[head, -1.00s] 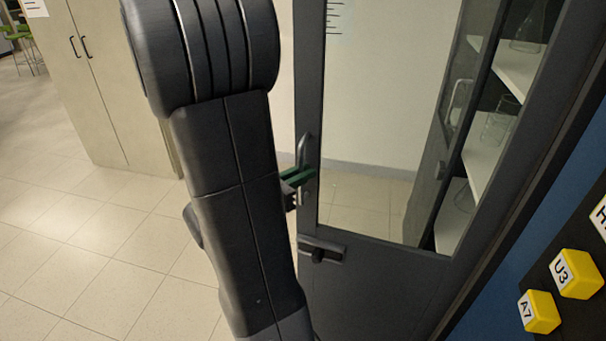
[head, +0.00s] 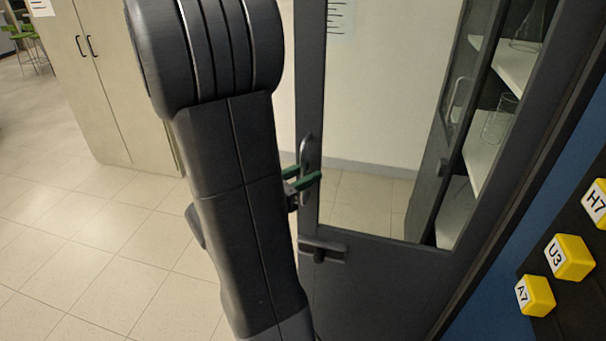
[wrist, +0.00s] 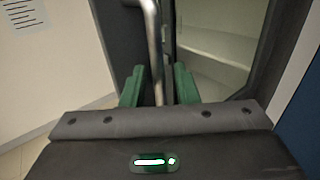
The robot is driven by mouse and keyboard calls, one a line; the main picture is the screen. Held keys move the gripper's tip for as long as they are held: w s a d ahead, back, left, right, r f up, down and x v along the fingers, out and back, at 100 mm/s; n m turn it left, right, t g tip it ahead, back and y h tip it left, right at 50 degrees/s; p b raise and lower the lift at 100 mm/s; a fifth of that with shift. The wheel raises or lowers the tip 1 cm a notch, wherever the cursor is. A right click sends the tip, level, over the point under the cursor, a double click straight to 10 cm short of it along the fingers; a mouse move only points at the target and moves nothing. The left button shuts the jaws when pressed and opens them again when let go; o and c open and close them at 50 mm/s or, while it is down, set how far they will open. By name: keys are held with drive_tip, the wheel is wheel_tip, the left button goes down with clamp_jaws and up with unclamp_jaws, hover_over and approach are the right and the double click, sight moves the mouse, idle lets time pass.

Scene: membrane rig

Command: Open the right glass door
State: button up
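The right glass door (head: 375,245) has a dark frame and stands swung out from its cabinet; wall and floor show through its glass. Its upright metal handle (head: 305,152) is on the door's left edge in the head view. My gripper (head: 302,183) has green fingers, one on each side of the handle. In the wrist view, the handle (wrist: 156,60) runs between the fingers of my gripper (wrist: 158,85) with a gap on both sides, so it is open around the handle. My arm hides part of the gripper in the head view.
A dark latch (head: 322,251) sits below the handle. Shelves (head: 483,130) with glassware and another door's handle (head: 460,98) show through the glass. Yellow labelled cubes (head: 570,257) are at the right. Open tiled floor (head: 90,235) and a pale cupboard (head: 110,80) are at the left.

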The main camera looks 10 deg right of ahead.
drive_tip(key=b+v, duration=0.1)
drive_tip(key=v, duration=1.2)
drive_tip(key=shift+a, duration=0.35)
drive_tip(key=shift+s+d, duration=0.1)
drive_tip(key=shift+d, duration=0.05)
idle(0.5)
drive_tip(key=x, duration=1.1)
drive_tip(key=shift+p, duration=0.4)
idle(0.5)
drive_tip(key=shift+x, duration=1.2)
drive_tip(key=shift+d, duration=0.1)
idle(2.2)
